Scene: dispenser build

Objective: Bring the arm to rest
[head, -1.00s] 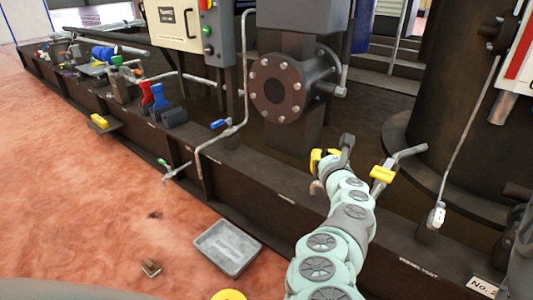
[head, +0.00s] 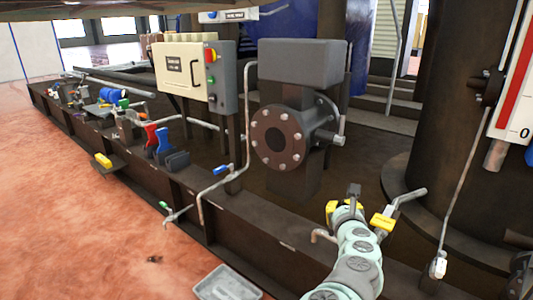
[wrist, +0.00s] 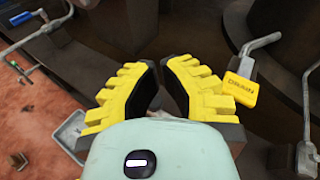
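My arm reaches up from the bottom of the head view, with my gripper (head: 345,205) at its end, above the dark skid and beside a valve with a yellow handle (head: 382,221). In the wrist view my gripper (wrist: 158,68) shows two yellow fingers with black pads, apart, with a gap between them and nothing held.
A flanged grey pipe unit (head: 282,137) stands behind the gripper. A control box (head: 195,72) is at upper left, a large dark tank (head: 445,120) at right. A grey tray (head: 228,285) lies on the reddish floor. A bent pipe (head: 205,210) rises from the skid edge (head: 270,235).

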